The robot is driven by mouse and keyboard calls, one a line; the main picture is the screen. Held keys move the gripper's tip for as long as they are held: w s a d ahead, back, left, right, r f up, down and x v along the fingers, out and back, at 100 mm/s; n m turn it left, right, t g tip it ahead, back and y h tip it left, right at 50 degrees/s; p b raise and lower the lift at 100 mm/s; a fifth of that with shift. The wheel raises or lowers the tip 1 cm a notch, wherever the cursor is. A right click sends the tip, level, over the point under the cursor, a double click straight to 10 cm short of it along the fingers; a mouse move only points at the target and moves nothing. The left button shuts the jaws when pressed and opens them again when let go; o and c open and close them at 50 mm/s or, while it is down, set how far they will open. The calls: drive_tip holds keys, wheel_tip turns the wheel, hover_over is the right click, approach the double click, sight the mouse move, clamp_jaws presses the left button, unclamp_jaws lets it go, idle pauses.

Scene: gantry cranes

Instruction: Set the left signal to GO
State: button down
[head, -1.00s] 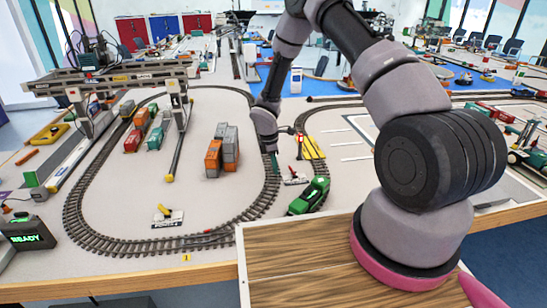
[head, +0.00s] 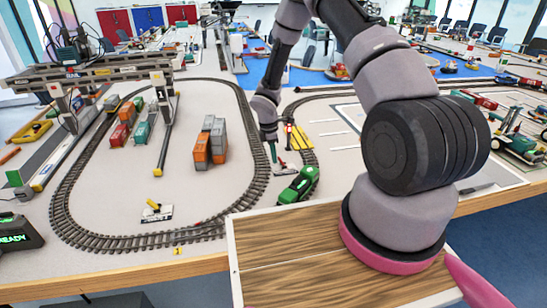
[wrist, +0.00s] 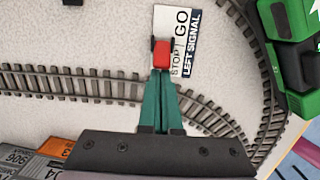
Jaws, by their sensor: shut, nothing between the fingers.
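The left signal's plate (wrist: 188,40), lettered STOP, GO and LEFT SIGNAL, lies at the top centre of the wrist view. Its red lever knob (wrist: 161,54) is at the STOP end of the plate. My gripper (wrist: 161,74) has its teal fingers shut with nothing between them; the tips are right at the knob's lower edge. I cannot tell whether they touch it. In the head view my gripper (head: 273,158) points down just left of the small signal plate (head: 286,169), whose lettering is too small to read there.
A green locomotive (head: 299,186) stands right of the signal, also in the wrist view (wrist: 291,45). Curved track (wrist: 70,82) passes under my fingers. Stacked containers (head: 210,142) stand to the left, with a gantry crane (head: 95,75) beyond. A yellow-levered plate (head: 156,211) lies inside the loop.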

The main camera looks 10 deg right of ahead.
sight(278, 157)
drive_tip(key=shift+d+r+y, duration=0.25)
drive_tip(key=shift+d+y, duration=0.1)
drive_tip(key=shift+y, duration=0.35)
drive_tip(key=shift+d+r+y, duration=0.25)
drive_tip(key=shift+d+y, duration=0.6)
drive_tip(key=shift+y, duration=0.45)
drive_tip(key=d+y, duration=0.1)
drive_tip(key=y, duration=0.2)
drive_tip(key=shift+d+r+y, duration=0.2)
drive_tip(key=shift+d+y, duration=0.15)
drive_tip(key=shift+y, duration=0.05)
drive_tip(key=shift+a, duration=0.2)
drive_tip(key=shift+d, duration=0.15)
drive_tip(key=shift+r, duration=0.75)
